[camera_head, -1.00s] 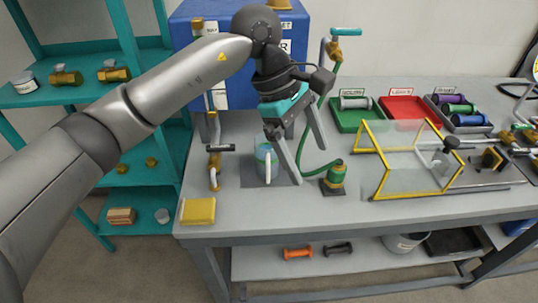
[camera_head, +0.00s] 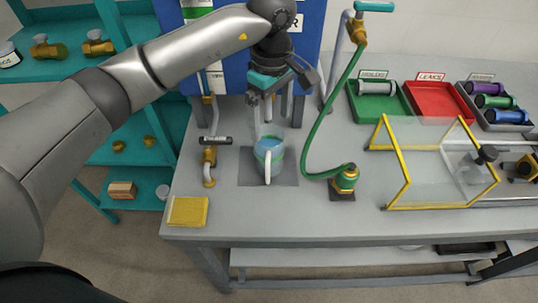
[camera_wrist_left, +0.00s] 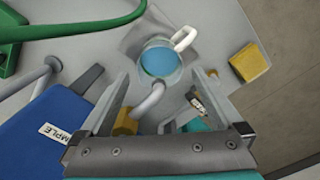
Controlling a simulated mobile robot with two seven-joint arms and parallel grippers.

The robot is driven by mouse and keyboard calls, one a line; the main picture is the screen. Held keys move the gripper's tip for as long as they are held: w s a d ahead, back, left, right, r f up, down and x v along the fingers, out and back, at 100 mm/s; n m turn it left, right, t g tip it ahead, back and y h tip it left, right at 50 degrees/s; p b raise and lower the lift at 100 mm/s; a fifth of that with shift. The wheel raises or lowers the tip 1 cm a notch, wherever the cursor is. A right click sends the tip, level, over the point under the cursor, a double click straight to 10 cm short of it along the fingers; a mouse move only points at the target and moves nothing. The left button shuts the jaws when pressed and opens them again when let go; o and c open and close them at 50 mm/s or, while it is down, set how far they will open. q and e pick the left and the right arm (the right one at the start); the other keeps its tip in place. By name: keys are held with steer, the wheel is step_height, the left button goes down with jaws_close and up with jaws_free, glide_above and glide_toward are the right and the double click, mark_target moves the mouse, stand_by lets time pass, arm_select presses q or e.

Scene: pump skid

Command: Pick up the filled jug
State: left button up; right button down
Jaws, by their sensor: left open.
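The jug (camera_head: 268,160) stands upright on a dark square pad (camera_head: 285,180) on the bench. It is clear with a green band, holds blue liquid, and its white handle faces the front. In the left wrist view the jug (camera_wrist_left: 160,63) shows its round mouth, with the handle to the upper right. My left gripper (camera_head: 270,127) is open and empty, just behind and above the jug. In the left wrist view its fingers (camera_wrist_left: 162,78) point toward the jug, one on each side of it; I cannot tell whether they touch. My right gripper is not in view.
A pipe with a valve (camera_head: 209,158) stands left of the jug, and a yellow sponge (camera_head: 188,211) lies front left. A green hose (camera_head: 322,140) runs to a brass-green fitting (camera_head: 345,180) on the right. A yellow-framed clear guard (camera_head: 435,165) stands further right. The blue panel is behind.

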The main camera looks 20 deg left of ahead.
mark_target(270, 137)
arm_select(q)
steer(key=shift+w+f, duration=0.1)
steer(key=shift+f, duration=3.1)
jaws_close()
